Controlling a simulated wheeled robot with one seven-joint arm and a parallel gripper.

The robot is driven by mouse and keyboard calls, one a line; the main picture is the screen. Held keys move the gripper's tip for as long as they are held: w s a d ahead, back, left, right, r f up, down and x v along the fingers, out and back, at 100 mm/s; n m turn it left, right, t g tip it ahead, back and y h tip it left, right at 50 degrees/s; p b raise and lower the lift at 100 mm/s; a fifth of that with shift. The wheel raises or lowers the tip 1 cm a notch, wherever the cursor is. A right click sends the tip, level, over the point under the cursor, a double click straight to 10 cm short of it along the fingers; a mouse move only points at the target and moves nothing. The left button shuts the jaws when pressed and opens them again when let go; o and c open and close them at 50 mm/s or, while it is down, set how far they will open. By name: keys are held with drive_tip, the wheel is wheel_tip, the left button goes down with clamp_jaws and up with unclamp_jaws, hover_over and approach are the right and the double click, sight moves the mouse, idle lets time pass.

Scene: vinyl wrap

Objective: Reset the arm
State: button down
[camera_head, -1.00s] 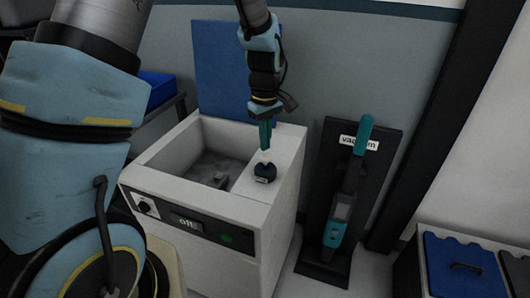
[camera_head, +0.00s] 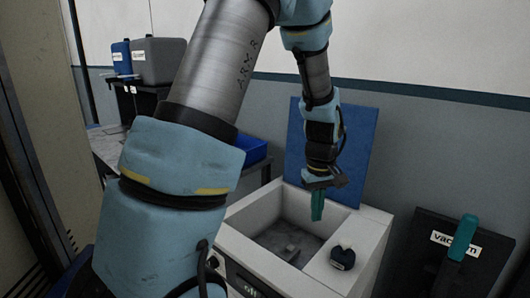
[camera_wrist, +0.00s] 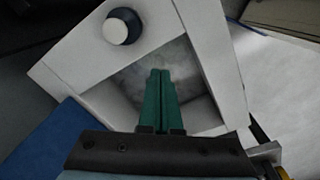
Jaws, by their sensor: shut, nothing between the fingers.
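My gripper (camera_head: 317,206) points down above the open basin of a white machine (camera_head: 370,240), its green fingers together and empty. In the wrist view, the shut green fingers (camera_wrist: 160,82) show over the grey inside of the basin. A small dark knob-like object (camera_head: 342,257) sits on the machine's right top ledge, apart from the fingers. It also shows as a dark disc with a white face in the wrist view (camera_wrist: 121,26). My arm crosses the middle of the head view and hides part of the machine's front left.
A blue panel (camera_head: 348,140) stands upright behind the machine. A vacuum with a teal handle (camera_head: 464,238) hangs on a dark stand at right. A blue bin (camera_head: 252,151) sits behind my arm. Grey and blue cases (camera_head: 160,60) stand at the back left.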

drive_tip(key=s+a+r+m, duration=0.1)
drive_tip(key=s+a+r, duration=0.1)
drive_tip(key=a, duration=0.9)
drive_tip(key=s+a+r+m+t, duration=0.1)
drive_tip(key=s+a+r+m, duration=0.1)
drive_tip(key=a, duration=0.9)
drive_tip(key=shift+s+r+m, duration=0.3)
drive_tip(key=shift+s+r, duration=0.25)
drive_tip(key=shift+s, duration=0.45)
